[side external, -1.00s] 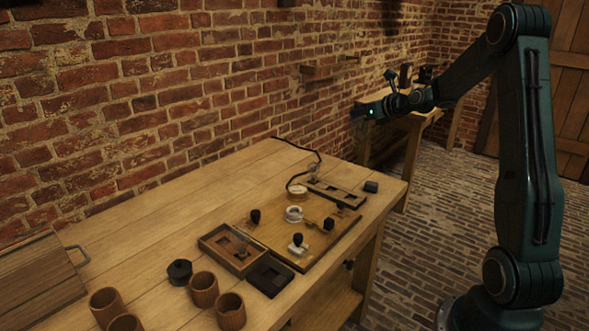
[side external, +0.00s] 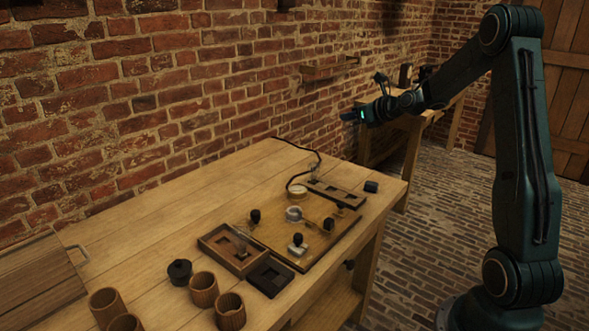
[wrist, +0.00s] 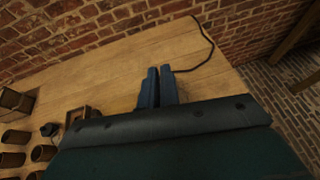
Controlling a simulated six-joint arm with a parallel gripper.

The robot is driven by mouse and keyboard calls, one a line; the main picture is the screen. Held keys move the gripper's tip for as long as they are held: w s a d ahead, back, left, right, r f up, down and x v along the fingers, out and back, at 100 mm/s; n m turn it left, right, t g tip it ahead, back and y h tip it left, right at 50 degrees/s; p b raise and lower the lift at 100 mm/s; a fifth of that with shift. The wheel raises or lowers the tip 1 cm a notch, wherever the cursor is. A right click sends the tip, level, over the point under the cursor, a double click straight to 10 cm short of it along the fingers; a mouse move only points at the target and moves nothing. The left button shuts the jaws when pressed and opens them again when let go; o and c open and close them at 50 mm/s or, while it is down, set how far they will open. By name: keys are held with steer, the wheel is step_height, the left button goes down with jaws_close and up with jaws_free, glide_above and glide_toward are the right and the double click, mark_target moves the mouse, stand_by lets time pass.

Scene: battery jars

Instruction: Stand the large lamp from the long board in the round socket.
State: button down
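The long dark board (side external: 335,193) lies at the back right of the workbench. A small, clear, glassy shape (side external: 313,172) shows at its far left end; it looks like the large lamp, but is too small to be sure. The round socket (side external: 294,214) is a pale ring on the wooden base board, nearer than the long board. My gripper (side external: 346,118) is high above the bench's back right, well away from both. In the wrist view its two blue fingers (wrist: 160,70) are nearly together with nothing between them. The long board and socket are hidden there.
Black knobs stand around the socket on the base board (side external: 262,240). A wooden tray (side external: 212,243) with a glassy piece, a dark tray (side external: 270,280), a black jar (side external: 180,272) and several brown cups (side external: 204,289) lie nearer. A black cable (side external: 318,158) curves behind. The bench's back left is clear.

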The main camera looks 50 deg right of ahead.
steer(key=w+a+f+n+y, duration=0.1)
steer(key=w+a+f, duration=0.1)
steer(key=a, duration=0.4)
steer(key=w+a+f+n+y, duration=0.1)
steer(key=w+a+f+y, duration=0.1)
steer(key=a, duration=0.4)
steer(key=w+a+f+n+g+y, duration=0.1)
steer(key=w+a+f+n, duration=0.1)
steer(key=a, duration=0.4)
step_height(320, 180, down, 3)
steer(key=shift+w+a+r, duration=0.2)
steer(key=shift+w, duration=0.6)
steer(key=shift+f, duration=3.45)
steer(key=c, duration=1.9)
jaws_free()
steer(key=shift+s, duration=0.15)
steer(key=shift+v, duration=5.4)
